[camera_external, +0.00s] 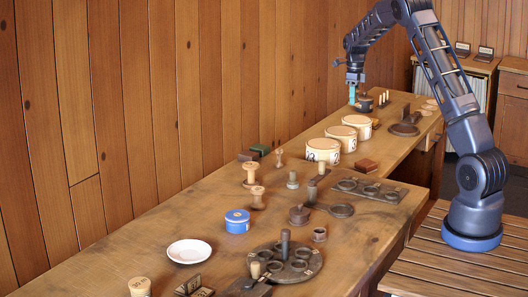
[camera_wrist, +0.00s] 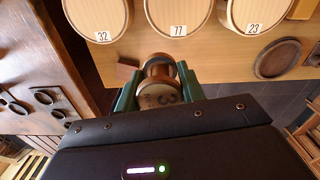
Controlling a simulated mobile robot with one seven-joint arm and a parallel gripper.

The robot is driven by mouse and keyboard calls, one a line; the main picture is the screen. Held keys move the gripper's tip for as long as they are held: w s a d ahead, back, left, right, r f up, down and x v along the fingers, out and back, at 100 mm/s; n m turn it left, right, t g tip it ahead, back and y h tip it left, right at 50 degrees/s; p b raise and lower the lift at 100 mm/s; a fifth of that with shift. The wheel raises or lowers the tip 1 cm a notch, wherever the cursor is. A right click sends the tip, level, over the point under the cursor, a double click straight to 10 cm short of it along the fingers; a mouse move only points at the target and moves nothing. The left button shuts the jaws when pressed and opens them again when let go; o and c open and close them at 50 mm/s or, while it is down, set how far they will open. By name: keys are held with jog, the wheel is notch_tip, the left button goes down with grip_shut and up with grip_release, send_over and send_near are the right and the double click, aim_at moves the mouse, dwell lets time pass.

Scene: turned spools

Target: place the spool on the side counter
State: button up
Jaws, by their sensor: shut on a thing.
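My gripper (camera_wrist: 158,88) is shut on a spool (camera_wrist: 158,96) in the wrist view. The held spool cannot be made out there. A long wooden counter (camera_external: 130,235) runs along the plank wall. A separate wooden cabinet top (camera_external: 470,63) stands at the far right. Which surface is the side counter is not marked.
Three round pale canisters, numbered 32 (camera_wrist: 98,14), 77 (camera_wrist: 178,14) and 23 (camera_wrist: 256,14), stand beyond the held spool. A dark rack with round holes (camera_external: 368,190), a blue tin (camera_external: 237,221), a white saucer (camera_external: 189,252) and loose pale spools (camera_external: 250,174) crowd the long counter.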

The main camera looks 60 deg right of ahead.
jog(key=m, duration=0.2)
send_over(374, 152)
notch_tip(374, 152, down, 21)
jog(key=shift+a+r, duration=0.1)
jog(key=shift+r, duration=0.1)
dwell(0.3)
jog(key=o, duration=1)
jog(key=shift+f, duration=0.1)
jog(key=shift+c, duration=0.2)
